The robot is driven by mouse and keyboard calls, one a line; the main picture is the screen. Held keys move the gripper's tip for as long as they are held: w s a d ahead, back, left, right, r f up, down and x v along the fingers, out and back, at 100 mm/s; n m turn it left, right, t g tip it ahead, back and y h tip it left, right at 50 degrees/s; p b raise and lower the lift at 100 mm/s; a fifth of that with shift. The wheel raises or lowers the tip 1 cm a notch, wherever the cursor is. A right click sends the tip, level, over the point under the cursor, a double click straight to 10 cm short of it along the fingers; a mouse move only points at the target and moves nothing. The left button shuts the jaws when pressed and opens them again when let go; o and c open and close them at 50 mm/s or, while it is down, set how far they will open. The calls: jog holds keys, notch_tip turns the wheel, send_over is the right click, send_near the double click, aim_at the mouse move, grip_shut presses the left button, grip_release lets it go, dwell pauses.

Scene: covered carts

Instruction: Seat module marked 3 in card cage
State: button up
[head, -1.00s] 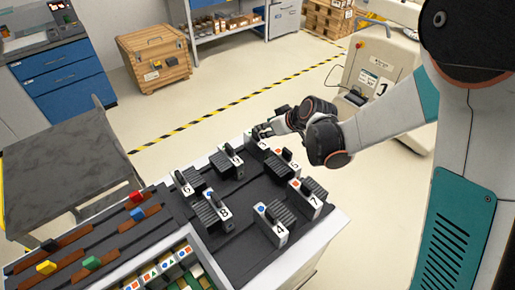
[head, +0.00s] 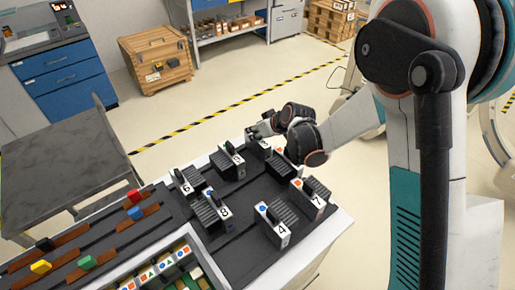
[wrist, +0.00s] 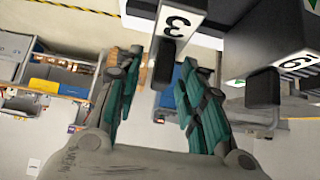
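Module 3 (wrist: 182,18) shows at the top of the wrist view, its white face marked 3 with a dark tab (wrist: 164,62) sticking out. My gripper (wrist: 161,66) is open, its two teal-padded fingers apart on either side of the tab; I cannot tell whether they touch it. In the head view my gripper (head: 258,132) is at the far edge of the dark cart top, and module 3 (head: 264,146) is partly hidden by my arm. The card cage (head: 172,247), a light-framed box with coloured marks and green cards inside, is at the bottom left, partly out of frame.
Another module (wrist: 282,66) stands close at the right in the wrist view. Modules 5 (head: 238,160), 6 (head: 187,187), 8 (head: 224,212), 4 (head: 283,233) and 7 (head: 318,202) stand on the cart top (head: 240,248). Coloured blocks sit on brown strips at left.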

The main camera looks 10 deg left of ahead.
grip_shut()
jog(key=shift+r, duration=0.15)
